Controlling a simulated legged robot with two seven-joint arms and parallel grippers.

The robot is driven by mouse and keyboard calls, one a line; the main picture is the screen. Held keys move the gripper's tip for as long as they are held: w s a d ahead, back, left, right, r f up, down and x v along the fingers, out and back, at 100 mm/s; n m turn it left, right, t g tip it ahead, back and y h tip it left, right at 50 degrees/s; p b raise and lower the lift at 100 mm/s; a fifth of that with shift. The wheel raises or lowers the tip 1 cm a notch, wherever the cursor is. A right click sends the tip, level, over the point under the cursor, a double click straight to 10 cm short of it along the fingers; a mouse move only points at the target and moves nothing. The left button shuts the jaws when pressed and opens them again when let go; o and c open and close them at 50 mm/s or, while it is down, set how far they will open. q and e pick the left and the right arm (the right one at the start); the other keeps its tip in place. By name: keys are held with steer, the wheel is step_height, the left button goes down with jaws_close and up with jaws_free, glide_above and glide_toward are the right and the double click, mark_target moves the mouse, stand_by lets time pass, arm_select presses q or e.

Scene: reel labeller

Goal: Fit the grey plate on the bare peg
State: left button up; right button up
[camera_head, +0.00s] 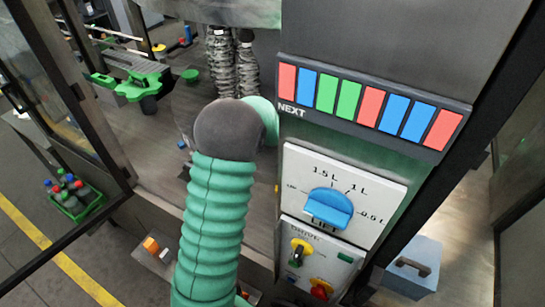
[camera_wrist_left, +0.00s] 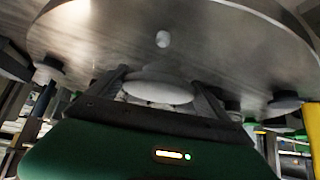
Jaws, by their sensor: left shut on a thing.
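In the left wrist view, a large round grey metal plate (camera_wrist_left: 225,50) fills the upper part, with a small pale round spot near its middle. My left gripper (camera_wrist_left: 160,92) has its two dark fingers on either side of a pale round hub (camera_wrist_left: 158,86) at the plate's near side. It is shut on this hub, and the plate sits right beyond the fingers. I cannot make out the bare peg for certain in either view. In the head view one of my green-sleeved arms covers the middle, and no gripper shows there. My right gripper is in neither view.
In the head view, a control panel with a blue dial (camera_head: 328,208) and a coloured strip (camera_head: 370,105) stand at the right. A blue-grey box (camera_head: 412,270) is below right. A green crate of bottles (camera_head: 77,201) is on the floor at left. A yellow post (camera_wrist_left: 312,122) shows in the wrist view.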

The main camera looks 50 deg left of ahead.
arm_select(q)
steer(key=shift+w+d+r+m, duration=0.15)
steer(key=shift+w+m, duration=0.15)
steer(key=shift+w, duration=0.35)
steer(key=shift+d, duration=0.15)
steer(key=shift+s+f+b, duration=0.3)
steer(key=shift+f+b, duration=0.45)
steer(key=shift+b, duration=0.25)
steer(key=shift+a+f+b, duration=0.2)
steer(key=shift+f+b, duration=0.6)
steer(key=shift+f, duration=0.1)
steer(key=shift+a+f+t, duration=0.1)
steer(key=shift+f+t, duration=0.15)
steer(key=shift+t, duration=0.05)
steer(key=shift+w+f, duration=0.1)
steer(key=shift+w, duration=0.1)
steer(key=shift+s+d+r, duration=0.2)
steer(key=shift+s+d, duration=0.1)
steer(key=shift+s, duration=0.05)
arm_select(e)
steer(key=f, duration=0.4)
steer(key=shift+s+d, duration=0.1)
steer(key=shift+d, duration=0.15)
arm_select(q)
steer(key=shift+w+a, duration=0.2)
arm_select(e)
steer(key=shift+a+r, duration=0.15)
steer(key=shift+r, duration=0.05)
